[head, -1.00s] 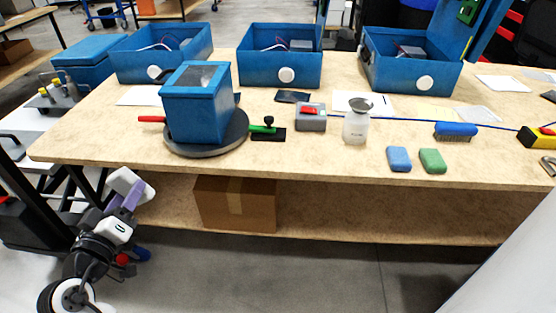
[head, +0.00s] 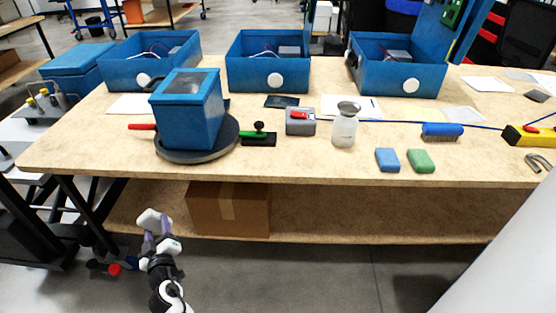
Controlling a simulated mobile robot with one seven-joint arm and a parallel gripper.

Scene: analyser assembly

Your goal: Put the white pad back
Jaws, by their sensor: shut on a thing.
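The white pad (head: 151,217) is a small pale block in the head view, low at the left, in front of the table and below its top. My gripper (head: 157,231) has purple fingers and is shut on the pad, which sticks out beyond the fingertips. A blue pad (head: 387,160) and a green pad (head: 421,161) lie side by side near the front edge of the tabletop (head: 300,170), at the right of the middle. My gripper is apart from the table and from both of these pads.
A blue box with a window (head: 187,115) stands on a round grey base (head: 190,155). Nearby are a red-button box (head: 300,122), a bottle (head: 345,128) and a blue brush (head: 441,131). A cardboard box (head: 228,209) sits on the lower shelf. The front-middle tabletop is clear.

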